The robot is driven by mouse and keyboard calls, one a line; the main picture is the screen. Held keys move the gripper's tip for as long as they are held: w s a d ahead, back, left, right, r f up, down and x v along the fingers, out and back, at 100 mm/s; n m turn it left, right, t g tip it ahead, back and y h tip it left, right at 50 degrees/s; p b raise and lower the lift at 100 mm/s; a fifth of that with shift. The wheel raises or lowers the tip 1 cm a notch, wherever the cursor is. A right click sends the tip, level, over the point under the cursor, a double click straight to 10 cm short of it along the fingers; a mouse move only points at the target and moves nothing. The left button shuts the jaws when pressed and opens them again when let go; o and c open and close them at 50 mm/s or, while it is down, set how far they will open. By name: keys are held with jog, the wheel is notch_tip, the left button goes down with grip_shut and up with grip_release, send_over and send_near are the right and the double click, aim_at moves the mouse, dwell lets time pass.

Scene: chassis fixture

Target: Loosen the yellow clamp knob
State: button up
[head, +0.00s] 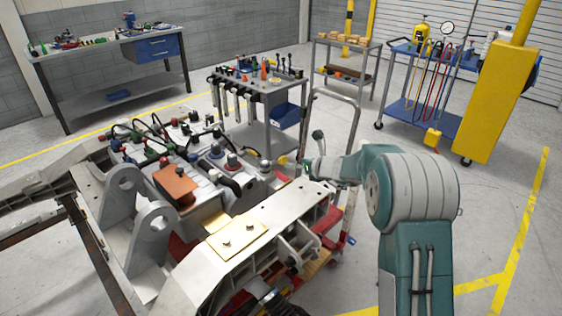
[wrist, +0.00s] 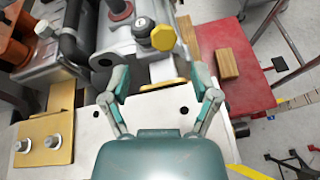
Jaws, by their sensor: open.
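The yellow clamp knob (wrist: 164,37) is a faceted yellow cap beside a dark round fitting, at the upper middle of the wrist view. In the head view, a small yellow piece that looks like the same knob (head: 282,160) shows just left of my gripper (head: 311,166). In the wrist view my gripper (wrist: 159,78) has its two fingers spread apart with nothing between them. The knob lies beyond the fingertips, in line with the gap, and is not touched. The fingers are over the pale metal chassis plate (wrist: 155,111).
A red surface (wrist: 225,75) with a wooden block (wrist: 228,64) lies right of the knob. A black hose (wrist: 72,30) and brass plate (wrist: 45,140) with bolts are at left. In the head view, a tool cart (head: 272,98) stands behind the chassis (head: 255,235).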

aim_at(286, 161)
jog(key=x, duration=0.6)
jog(key=shift+w+d+f, duration=0.15)
jog(key=shift+w+f, duration=0.1)
jog(key=shift+w, duration=0.15)
jog(key=shift+w+a+f, duration=0.2)
jog(key=shift+w+a, duration=0.1)
jog(key=shift+a, duration=0.3)
jog(key=shift+d, duration=0.2)
grip_shut()
